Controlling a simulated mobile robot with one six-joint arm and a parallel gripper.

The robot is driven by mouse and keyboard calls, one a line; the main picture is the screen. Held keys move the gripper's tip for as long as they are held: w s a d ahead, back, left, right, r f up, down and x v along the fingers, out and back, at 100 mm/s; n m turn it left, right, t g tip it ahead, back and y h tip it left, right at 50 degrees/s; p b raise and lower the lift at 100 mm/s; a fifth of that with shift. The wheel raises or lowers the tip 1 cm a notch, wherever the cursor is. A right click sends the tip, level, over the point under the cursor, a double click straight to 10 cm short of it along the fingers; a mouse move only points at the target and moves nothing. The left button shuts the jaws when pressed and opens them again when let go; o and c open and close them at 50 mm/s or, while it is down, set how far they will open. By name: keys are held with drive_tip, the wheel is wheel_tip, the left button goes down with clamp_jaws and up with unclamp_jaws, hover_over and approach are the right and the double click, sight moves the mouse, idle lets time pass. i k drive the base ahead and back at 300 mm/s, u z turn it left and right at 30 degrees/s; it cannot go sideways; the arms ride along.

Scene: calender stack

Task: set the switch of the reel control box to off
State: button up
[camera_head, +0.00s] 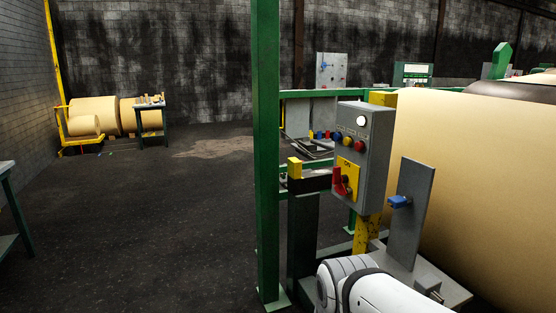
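The grey reel control box (374,182) stands right of the green post. A white round lamp (362,121) is near its top, with a row of coloured buttons (338,138) below. A red rotary switch (343,184) sits on a yellow plate (352,169) lower on its front; the word ON reads at the plate's top. The exact direction of the switch handle is too small to tell. My white arm shows at the bottom, below the box; my gripper is not visible.
A green post (266,150) rises left of the box. A grey upright plate with a blue knob (399,201) stands right of it, before a large tan paper roll (470,190). Open dark floor (150,230) lies to the left; several rolls stand far back.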

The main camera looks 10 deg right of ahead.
sight(337, 179)
drive_tip(key=u, duration=0.1)
drive_tip(key=i, duration=1)
drive_tip(key=u, duration=0.15)
